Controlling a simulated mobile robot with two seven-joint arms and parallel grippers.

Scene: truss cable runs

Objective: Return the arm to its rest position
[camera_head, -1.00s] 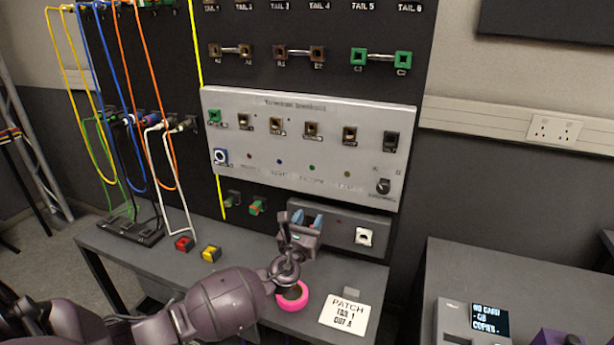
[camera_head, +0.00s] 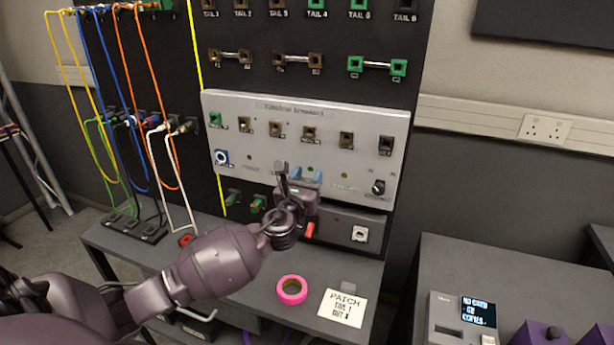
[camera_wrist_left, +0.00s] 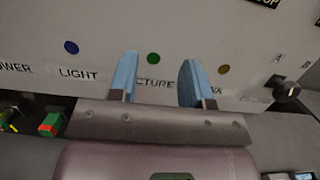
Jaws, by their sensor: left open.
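My left arm comes in from the lower left in the head view. Its gripper (camera_head: 302,174) is raised in front of the lower part of the light grey panel (camera_head: 270,101). In the left wrist view the two blue fingers (camera_wrist_left: 157,82) stand apart with nothing between them. The panel face (camera_wrist_left: 200,30) is behind them, with a blue, a green and a yellow dot. I cannot tell whether the fingertips touch the panel. My right gripper is not in view.
A grey desk (camera_head: 240,277) below holds a pink tape roll (camera_head: 291,289) and a white "PATCH" card (camera_head: 342,308). Yellow, blue, orange and white cables (camera_head: 130,90) hang at the left. A second desk (camera_head: 500,270) with a small screen device (camera_head: 462,316) stands at the right.

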